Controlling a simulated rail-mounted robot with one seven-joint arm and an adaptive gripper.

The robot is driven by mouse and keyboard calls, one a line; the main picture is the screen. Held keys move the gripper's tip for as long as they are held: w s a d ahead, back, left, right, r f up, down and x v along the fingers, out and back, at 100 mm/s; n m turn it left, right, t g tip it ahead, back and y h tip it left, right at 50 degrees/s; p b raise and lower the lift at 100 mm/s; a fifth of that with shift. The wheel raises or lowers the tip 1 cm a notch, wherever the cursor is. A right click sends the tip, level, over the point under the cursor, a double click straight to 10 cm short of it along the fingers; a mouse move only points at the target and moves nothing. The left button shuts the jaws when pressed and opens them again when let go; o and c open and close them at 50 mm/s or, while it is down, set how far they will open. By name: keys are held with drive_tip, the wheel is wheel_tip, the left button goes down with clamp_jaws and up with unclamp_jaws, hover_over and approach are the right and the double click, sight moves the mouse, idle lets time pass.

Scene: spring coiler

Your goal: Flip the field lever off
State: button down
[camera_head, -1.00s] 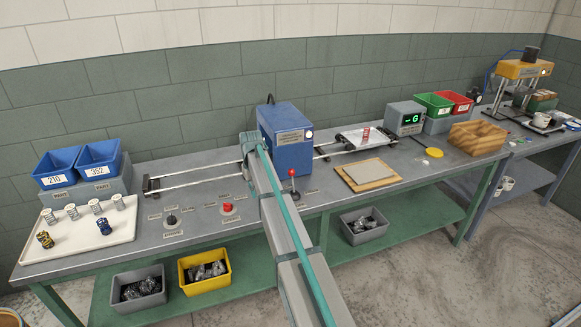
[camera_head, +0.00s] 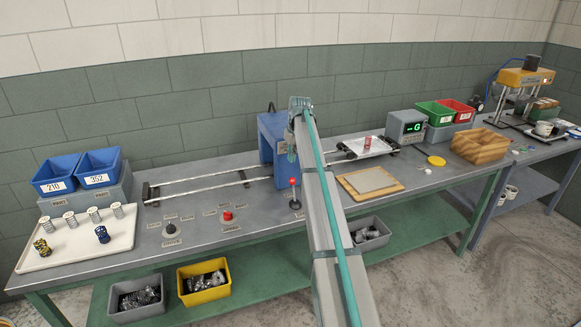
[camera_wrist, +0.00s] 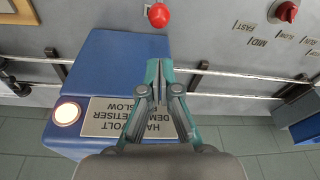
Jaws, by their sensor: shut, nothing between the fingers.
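The lever with the red ball knob (camera_head: 293,183) stands roughly upright on the bench in front of the blue demagnetiser box (camera_head: 267,139). Its knob also shows at the top edge of the wrist view (camera_wrist: 158,15). I take it for the field lever; its labels are not readable. My gripper (camera_wrist: 154,72) is shut and empty, above the blue box with its nameplate (camera_wrist: 128,122). Its fingertips point toward the red knob and are apart from it. In the head view my arm hides part of the box, and the gripper is hard to make out.
Two rails (camera_head: 210,184) run through the box, with a white carriage (camera_head: 365,148) on their right part. Left of the lever are a red knob (camera_head: 228,215) and a black knob (camera_head: 170,228). A wooden board (camera_head: 370,182) lies to the right. A round lamp (camera_wrist: 66,113) glows on the box.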

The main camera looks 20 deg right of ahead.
wheel_tip(320, 180, down, 9)
drive_tip(key=w+p, duration=0.1)
drive_tip(key=p, duration=0.1)
drive_tip(key=shift+w+a+f+p, duration=0.2)
drive_tip(key=shift+w+p, duration=0.15)
drive_tip(key=shift+p, duration=0.05)
drive_tip(key=shift+s, duration=0.15)
drive_tip(key=shift+s+r+t+b, duration=0.15)
drive_tip(key=shift+s+t+b, duration=0.15)
drive_tip(key=shift+b, duration=0.25)
drive_tip(key=shift+s+a, duration=0.1)
drive_tip(key=shift+s, duration=0.05)
drive_tip(key=s+t+b, duration=0.6)
drive_tip(key=s+b, duration=0.2)
drive_tip(key=b, duration=0.3)
drive_tip(key=shift+a+r, duration=0.3)
drive_tip(key=shift+r, duration=0.05)
drive_tip(key=shift+s+f, duration=0.1)
drive_tip(key=shift+s, duration=0.15)
